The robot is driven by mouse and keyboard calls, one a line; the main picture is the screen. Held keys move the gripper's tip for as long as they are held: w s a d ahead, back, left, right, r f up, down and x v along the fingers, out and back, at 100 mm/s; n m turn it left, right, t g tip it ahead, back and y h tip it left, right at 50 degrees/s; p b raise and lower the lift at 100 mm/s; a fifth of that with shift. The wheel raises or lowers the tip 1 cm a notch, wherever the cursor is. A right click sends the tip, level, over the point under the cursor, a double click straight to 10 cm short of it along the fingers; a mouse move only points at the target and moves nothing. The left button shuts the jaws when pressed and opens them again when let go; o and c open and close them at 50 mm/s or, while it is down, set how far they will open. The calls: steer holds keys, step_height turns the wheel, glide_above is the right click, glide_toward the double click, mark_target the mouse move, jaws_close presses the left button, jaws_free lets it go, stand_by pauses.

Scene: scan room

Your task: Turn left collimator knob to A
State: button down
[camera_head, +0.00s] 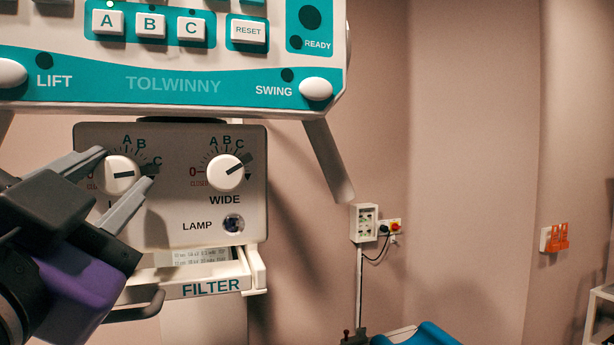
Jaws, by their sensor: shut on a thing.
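The left collimator knob (119,174) is a round white knob with a dark line across it, on the grey collimator panel (180,200). Its line lies nearly level, and its right end points to the right, near or just below the C mark, away from A at the top. My gripper (127,168) is shut on this knob, with one grey finger at its upper left and the other at its lower right. The fingers hide the lower left of the dial and most of the label below it.
The lamp button (233,223) and the FILTER tray (212,288) are below. The teal control console (170,85) hangs close above.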

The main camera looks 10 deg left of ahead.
steer(key=n+y, duration=0.2)
steer(key=n, duration=0.2)
steer(key=shift+d+p, duration=0.1)
steer(key=shift+p, duration=0.25)
steer(key=n+g+y+p, duration=0.1)
steer(key=n, duration=0.2)
steer(key=n+y+p, duration=0.1)
steer(key=n, duration=0.3)
steer(key=shift+w+r+g+y+p, duration=0.1)
steer(key=shift+r+g+y+p, duration=0.05)
steer(key=shift+g+y+p, duration=0.2)
steer(key=n+g+y+p, duration=0.1)
steer(key=n, duration=0.2)
steer(key=n+g+y+p, duration=0.1)
steer(key=n+p, duration=0.1)
steer(key=n, duration=0.1)
steer(key=shift+d, duration=0.1)
steer(key=shift+n+g+y+p, duration=0.45)
steer(key=shift+n+g+p, duration=0.45)
steer(key=shift+n, duration=1)
steer(key=c, duration=1)
jaws_free()
steer(key=shift+f, duration=0.2)
